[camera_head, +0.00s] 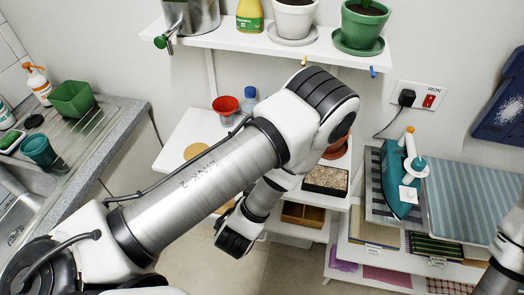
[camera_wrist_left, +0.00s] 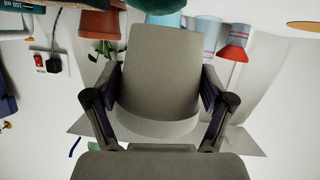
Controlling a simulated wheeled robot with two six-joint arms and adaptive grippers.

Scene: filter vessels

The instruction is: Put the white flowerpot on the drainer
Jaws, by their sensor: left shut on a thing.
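My left gripper (camera_wrist_left: 160,90) is shut on a pale, tapered pot, which looks like the white flowerpot (camera_wrist_left: 160,70) and appears grey in the shade. The picture is upside down there; the pot's lighter band faces the palm side. In the head view my left arm hides the gripper and the held pot. The drainer (camera_head: 92,133) is the ridged surface beside the sink at left, apart from my arm. A green square pot (camera_head: 72,98) and a teal cup (camera_head: 40,151) stand on it. My right gripper is out of view.
The upper shelf (camera_head: 235,38) carries another white pot with soil (camera_head: 295,18) and a green pot (camera_head: 362,25). An iron (camera_head: 400,180) is at right.

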